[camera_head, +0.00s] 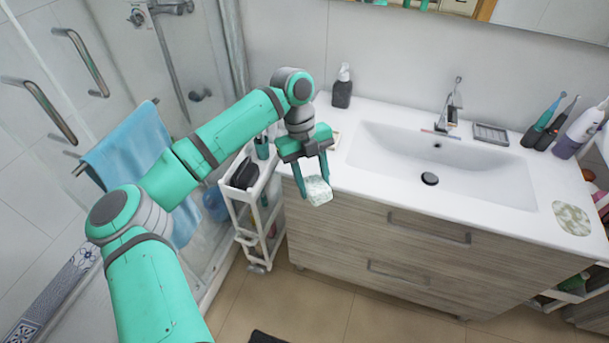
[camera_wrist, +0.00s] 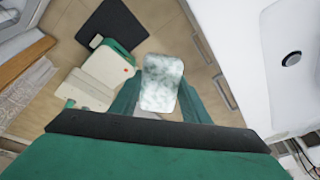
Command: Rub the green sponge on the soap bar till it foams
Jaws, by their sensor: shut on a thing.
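My gripper (camera_head: 313,187) is shut on a pale block mottled green and white, which I take to be the green sponge (camera_head: 319,191). White, foam-like patches cover much of its face. The gripper holds it in the air just off the left front edge of the counter, above floor level. In the wrist view, the sponge (camera_wrist: 160,83) sits between the two green fingers. A small pale item (camera_head: 336,139), partly hidden behind my gripper, lies on the counter left of the basin. I cannot tell whether it is the soap bar, and no other soap bar is clear.
The white counter (camera_head: 390,190) holds a basin (camera_head: 400,150), a dark pump bottle (camera_head: 342,88), a grey dish (camera_head: 491,134), toothbrushes (camera_head: 548,122) and a green-patterned disc (camera_head: 571,218). A white cart (camera_head: 238,193) stands left of the cabinet. The counter's front strip is clear.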

